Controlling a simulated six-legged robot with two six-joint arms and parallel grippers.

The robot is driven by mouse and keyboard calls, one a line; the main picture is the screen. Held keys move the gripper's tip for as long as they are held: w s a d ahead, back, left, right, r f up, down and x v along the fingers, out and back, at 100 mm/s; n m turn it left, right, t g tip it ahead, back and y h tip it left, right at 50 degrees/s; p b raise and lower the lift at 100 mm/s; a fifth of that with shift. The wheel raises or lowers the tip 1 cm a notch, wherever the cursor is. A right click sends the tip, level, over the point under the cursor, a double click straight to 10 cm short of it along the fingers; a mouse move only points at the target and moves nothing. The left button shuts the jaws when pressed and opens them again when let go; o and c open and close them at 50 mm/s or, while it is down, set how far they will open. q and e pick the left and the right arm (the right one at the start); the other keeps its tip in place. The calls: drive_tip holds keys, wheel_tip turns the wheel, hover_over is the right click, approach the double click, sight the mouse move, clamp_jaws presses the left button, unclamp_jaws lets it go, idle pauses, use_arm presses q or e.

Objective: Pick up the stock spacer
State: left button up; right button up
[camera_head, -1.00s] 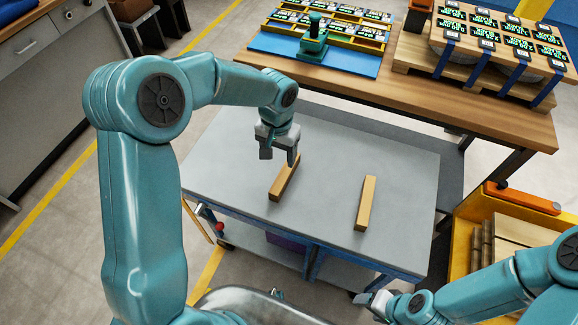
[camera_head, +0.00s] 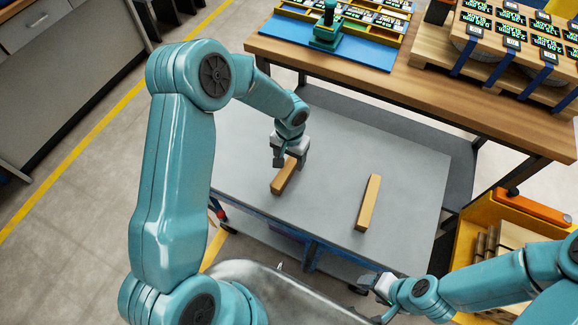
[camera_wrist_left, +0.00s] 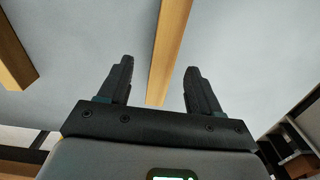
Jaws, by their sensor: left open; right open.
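Two wooden bars lie apart on the grey cart top (camera_head: 330,150); I cannot tell by look which one is called the stock spacer. The left bar (camera_head: 284,179) is under my left gripper (camera_head: 290,160), which points down with its fingers open at the bar's far end. In the left wrist view this bar (camera_wrist_left: 170,45) runs up from between the open fingers (camera_wrist_left: 158,82), touching neither. The right bar (camera_head: 369,203) lies clear of both grippers; a bar also shows at the left of the wrist view (camera_wrist_left: 14,52). My right gripper (camera_head: 374,286) is open and empty near the cart's front edge.
A wooden workbench (camera_head: 420,80) stands behind the cart with a blue mat (camera_head: 350,50), a teal tool (camera_head: 327,32) and a strapped pallet load (camera_head: 515,45). A yellow bin (camera_head: 480,225) stands right of the cart. The cart top around the bars is clear.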

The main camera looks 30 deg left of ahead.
sight(289, 166)
use_arm(q)
drive_tip(key=shift+f, duration=0.5)
drive_tip(key=f, duration=0.1)
drive_tip(key=f+p, duration=0.1)
drive_tip(key=f, duration=0.2)
drive_tip(key=shift+w+a+p, duration=0.2)
drive_tip(key=shift+a+p, duration=0.1)
drive_tip(key=shift+p, duration=0.05)
drive_tip(key=shift+f, duration=0.4)
drive_tip(key=c, duration=1.2)
